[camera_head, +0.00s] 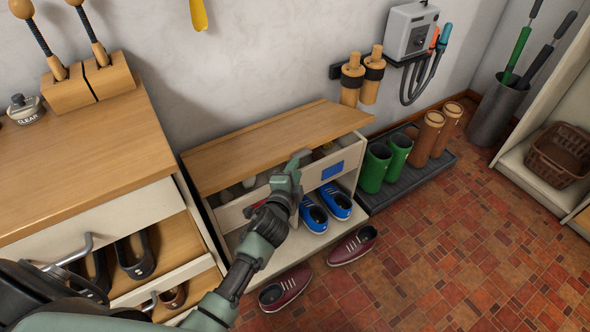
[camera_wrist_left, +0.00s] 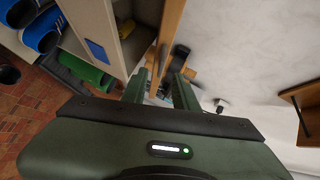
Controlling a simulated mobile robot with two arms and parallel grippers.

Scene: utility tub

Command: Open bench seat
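The bench seat (camera_head: 270,138) is a wooden lid on a low white shoe bench (camera_head: 232,217) against the wall. The lid is tilted up a little, and a gap along its front shows items inside the bench. My left gripper (camera_head: 297,160) is at the lid's front edge, right of its middle. In the left wrist view, its two fingers (camera_wrist_left: 160,88) stand apart, and the lid's edge (camera_wrist_left: 172,35) runs down between or just beyond them; contact is unclear. My right gripper is not in view.
Blue shoes (camera_head: 325,208) sit on the bench's lower shelf. Maroon shoes (camera_head: 353,246) lie on the tiled floor in front. Green boots (camera_head: 385,167) stand on a dark tray to the right. A wooden-topped cabinet (camera_head: 80,150) stands close on the left.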

